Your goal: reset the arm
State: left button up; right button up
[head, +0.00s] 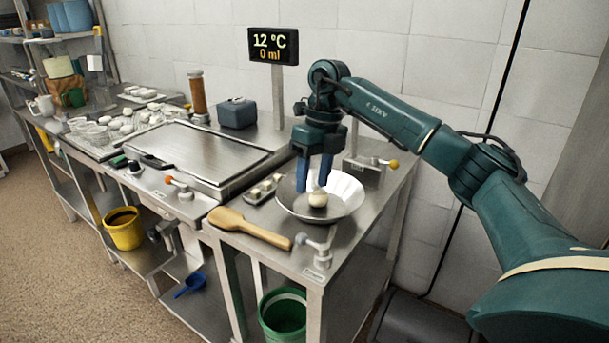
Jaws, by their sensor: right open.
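My right arm (400,118) comes in from the right and reaches over the steel counter. My right gripper (314,180) points down with its blue fingers apart, over a shallow metal bowl (346,197). A small pale round item (318,198) sits in the bowl just below the fingertips. Whether the fingers touch it is hard to tell. My left gripper is not in view.
A wooden paddle (248,227) lies in front of the bowl, beside a small tray (265,189). A display reading 12 °C and 0 ml (273,46) stands behind. Valves (318,246) stick up at the counter's front edge. A wall closes the back.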

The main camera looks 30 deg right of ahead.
jog(key=s+a+f+m+t+y+p, duration=0.1)
jog(key=s+a+f+m+t+y, duration=0.15)
jog(key=a+y, duration=0.55)
jog(key=s+a+f+m+t+y+p, duration=0.1)
jog(key=s+a+m+t+y, duration=0.2)
jog(key=a, duration=1)
jog(key=s+a+f+m+t+y+p, duration=0.1)
jog(key=a+f+m+y, duration=0.15)
jog(key=a+y, duration=0.55)
pick_arm(q)
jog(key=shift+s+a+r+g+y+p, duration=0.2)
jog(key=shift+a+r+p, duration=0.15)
jog(key=shift+p, duration=0.2)
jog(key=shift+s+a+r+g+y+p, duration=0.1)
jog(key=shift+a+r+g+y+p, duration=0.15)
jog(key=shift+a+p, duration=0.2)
pick_arm(e)
jog(key=s+d+f+m+t+h, duration=0.2)
jog(key=s+d+f+m+h, duration=0.2)
jog(key=m, duration=0.9)
jog(key=s+d+f+m+t+h, duration=0.2)
jog(key=s+d+f+m+h, duration=0.2)
jog(key=s+f+m+h, duration=0.7)
notch_tip(320, 180, down, 5)
jog(key=m+h, duration=0.3)
jog(key=shift+d+t, duration=0.15)
jog(key=shift+t, duration=0.2)
